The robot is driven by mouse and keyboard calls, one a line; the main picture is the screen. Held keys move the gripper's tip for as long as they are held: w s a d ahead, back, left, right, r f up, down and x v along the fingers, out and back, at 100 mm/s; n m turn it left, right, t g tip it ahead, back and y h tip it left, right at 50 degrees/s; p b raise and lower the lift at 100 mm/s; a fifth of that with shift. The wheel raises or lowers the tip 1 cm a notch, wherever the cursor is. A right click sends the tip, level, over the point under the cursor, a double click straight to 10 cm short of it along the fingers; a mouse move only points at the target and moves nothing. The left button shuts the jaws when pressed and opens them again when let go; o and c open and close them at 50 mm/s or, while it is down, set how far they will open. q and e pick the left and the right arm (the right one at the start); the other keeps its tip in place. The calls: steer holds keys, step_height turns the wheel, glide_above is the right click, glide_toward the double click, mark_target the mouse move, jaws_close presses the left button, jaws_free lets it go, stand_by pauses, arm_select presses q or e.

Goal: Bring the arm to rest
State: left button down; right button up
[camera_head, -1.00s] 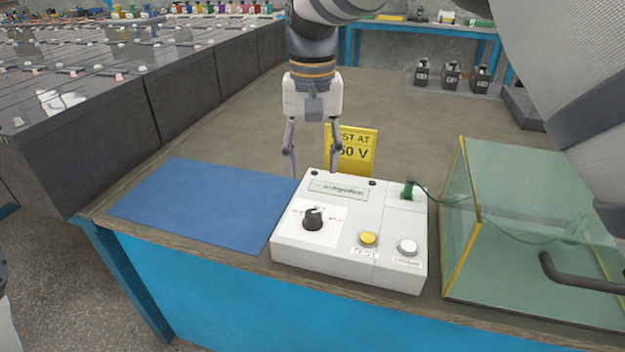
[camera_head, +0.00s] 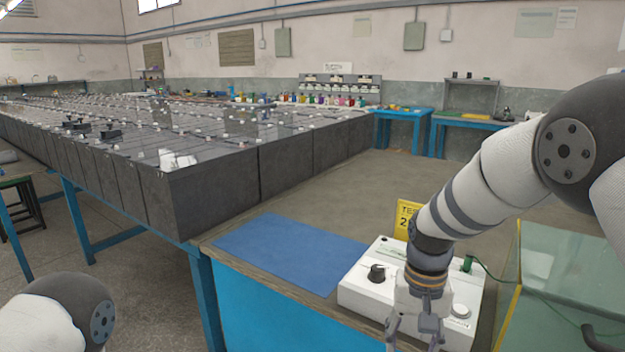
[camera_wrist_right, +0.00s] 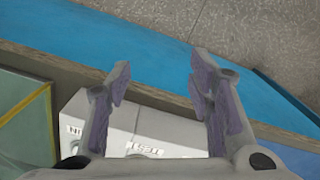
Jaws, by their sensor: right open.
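My right arm comes in from the right in the head view. Its gripper (camera_head: 414,340) hangs in front of the white tester box (camera_head: 365,290) and hides part of its front. In the right wrist view the two fingers of this gripper (camera_wrist_right: 160,72) are spread apart with nothing between them. The tester box (camera_wrist_right: 165,128) shows below and between them, with the bench's front edge and blue side beyond. At the lower left of the head view a link of my left arm (camera_head: 65,310) shows. My left gripper is out of view.
A blue mat (camera_head: 290,250) lies left of the box, and a yellow sign (camera_head: 405,215) stands behind it. A glass tank (camera_head: 540,270) stands close on the right. Long dark battery rows (camera_head: 215,200) fill the left. Bare bench top lies behind the mat.

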steer(key=s+d+f+n+g, duration=0.1)
steer(key=s+d+f, duration=0.1)
steer(key=s+f, duration=0.7)
steer(key=s+d+f, duration=0.2)
steer(key=s+f, duration=0.6)
steer(key=f, duration=0.1)
steer(key=s+d+n+g, duration=0.1)
steer(key=s, duration=2.1)
steer(key=shift+s+f, duration=0.15)
steer(key=shift+s, duration=0.15)
